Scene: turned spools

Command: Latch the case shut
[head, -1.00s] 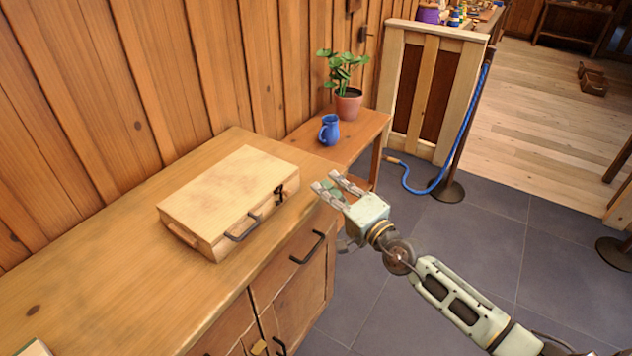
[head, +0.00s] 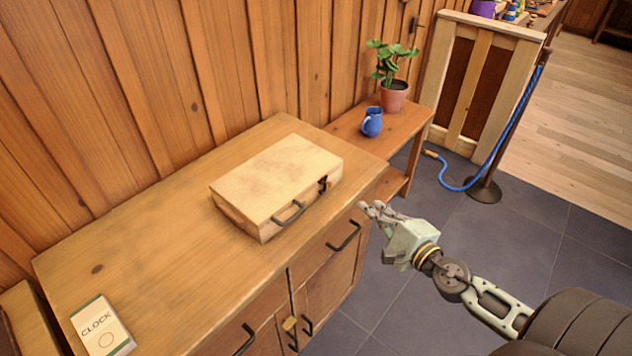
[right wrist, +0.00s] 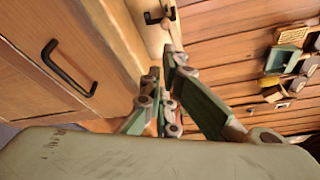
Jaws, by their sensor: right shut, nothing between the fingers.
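The pale wooden case (head: 278,172) lies flat on the cabinet top, its lid down. A dark carry handle (head: 289,213) is on its front side. A small dark latch (head: 323,185) sits near the front side's right end; whether it is fastened is too small to tell. In the right wrist view the dark latch (right wrist: 160,16) shows near the top, beyond the fingers. My right gripper (head: 370,208) is shut and empty, right of the case, off the cabinet's front edge and apart from the latch. My left gripper is not in view.
The wooden cabinet (head: 150,235) has dark pulls on its front, one also in the right wrist view (right wrist: 68,68). A clock box (head: 101,325) lies at its near left. A blue jug (head: 372,122) and potted plant (head: 394,92) stand on a low shelf behind. The cabinet top around the case is clear.

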